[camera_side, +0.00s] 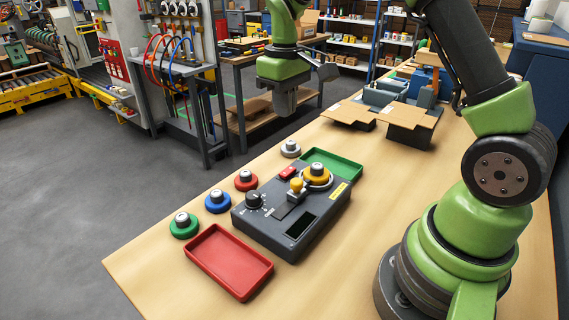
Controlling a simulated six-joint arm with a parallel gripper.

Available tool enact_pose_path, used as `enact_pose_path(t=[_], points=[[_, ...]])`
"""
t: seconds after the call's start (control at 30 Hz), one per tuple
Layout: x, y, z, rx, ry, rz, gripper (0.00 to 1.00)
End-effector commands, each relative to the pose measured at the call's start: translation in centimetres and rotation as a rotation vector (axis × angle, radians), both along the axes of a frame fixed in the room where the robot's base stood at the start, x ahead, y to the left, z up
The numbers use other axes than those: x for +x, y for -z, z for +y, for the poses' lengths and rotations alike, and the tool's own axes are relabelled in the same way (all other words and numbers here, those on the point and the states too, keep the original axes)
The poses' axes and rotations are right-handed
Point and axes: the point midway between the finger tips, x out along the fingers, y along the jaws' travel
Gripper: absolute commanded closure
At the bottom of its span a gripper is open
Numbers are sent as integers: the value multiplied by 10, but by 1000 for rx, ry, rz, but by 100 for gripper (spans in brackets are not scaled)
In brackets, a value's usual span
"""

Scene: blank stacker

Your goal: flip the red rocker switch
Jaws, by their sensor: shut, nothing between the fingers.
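A dark grey control box (262,228) sits on the wooden table. The red rocker switch (288,172) is at the far left corner of its top face. The box also carries a black knob (254,200), a yellow-topped lever (296,186) and a dark rectangular opening (301,225). A yellow ring piece with a silver top (317,175) sits at the far end of the box. My gripper (284,112) hangs above and beyond the box, pointing down, well clear of the switch. It is shut and empty. Which way the rocker is tipped is too small to tell.
A red tray (229,284) lies in front of the box and a green tray (343,165) behind it. Green (183,232), blue (218,207), red (246,185) and grey (290,153) round pieces line the left edge. Open cardboard boxes (408,116) stand farther back.

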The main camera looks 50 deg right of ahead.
Motion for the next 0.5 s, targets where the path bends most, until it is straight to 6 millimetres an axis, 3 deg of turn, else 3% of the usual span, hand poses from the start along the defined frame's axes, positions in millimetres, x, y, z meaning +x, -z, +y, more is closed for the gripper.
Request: enact_pose_path(t=[0.17,0.5], points=[[-1,18,0,1,-1,6,100],[-1,90,0,1,-1,7,100]])
